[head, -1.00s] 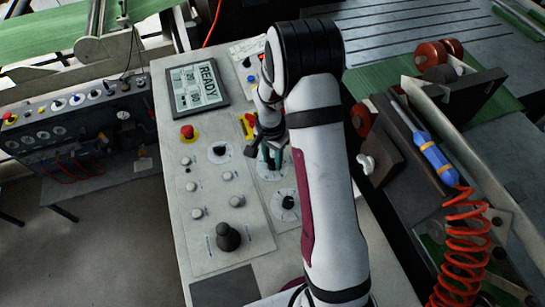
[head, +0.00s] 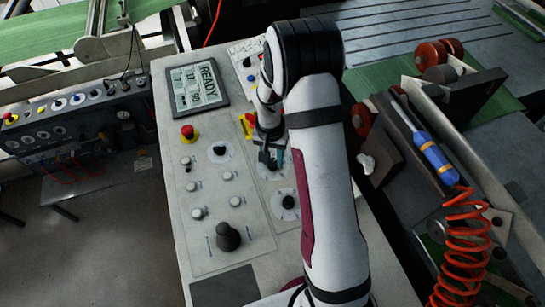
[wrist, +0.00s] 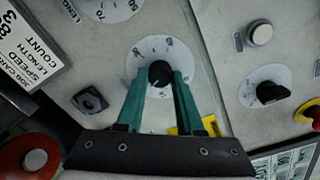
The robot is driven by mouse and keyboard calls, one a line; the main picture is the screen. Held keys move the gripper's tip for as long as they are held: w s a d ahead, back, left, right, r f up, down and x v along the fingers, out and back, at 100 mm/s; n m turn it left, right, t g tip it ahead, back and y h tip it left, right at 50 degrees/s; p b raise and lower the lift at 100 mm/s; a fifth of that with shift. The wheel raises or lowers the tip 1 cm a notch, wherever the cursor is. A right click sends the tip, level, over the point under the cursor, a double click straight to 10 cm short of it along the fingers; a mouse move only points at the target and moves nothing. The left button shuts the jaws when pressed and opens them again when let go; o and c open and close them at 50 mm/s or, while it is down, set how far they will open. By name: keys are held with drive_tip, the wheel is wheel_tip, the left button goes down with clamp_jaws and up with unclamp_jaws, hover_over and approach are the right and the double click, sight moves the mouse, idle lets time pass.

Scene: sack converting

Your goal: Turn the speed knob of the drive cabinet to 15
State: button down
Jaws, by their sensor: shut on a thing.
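The black knob (wrist: 159,73) sits in the middle of a round pale dial plate (wrist: 140,58) with tick marks in the wrist view. My gripper (wrist: 160,80) has its two teal fingers on either side of the knob, closed on it. In the head view my gripper (head: 271,158) is over the middle dial of the sloping panel and hides most of that knob. The display screen (head: 198,86) on the cabinet reads READY, with a small number that looks like 17 and another like 50. The dial's numbers are too small to read.
A red emergency button (head: 187,132) and a knob on a pale dial (head: 219,151) lie left of my gripper. Another dial knob (head: 288,201) is just below it. A yellow part (head: 246,125) is close behind the gripper.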

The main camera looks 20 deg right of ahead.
drive_tip(key=shift+n, duration=1)
drive_tip(key=c, duration=0.5)
unclamp_jaws()
drive_tip(key=shift+c, duration=0.2)
wheel_tip(320, 180, up, 16)
drive_tip(key=shift+a, duration=0.3)
drive_tip(key=shift+w, duration=0.1)
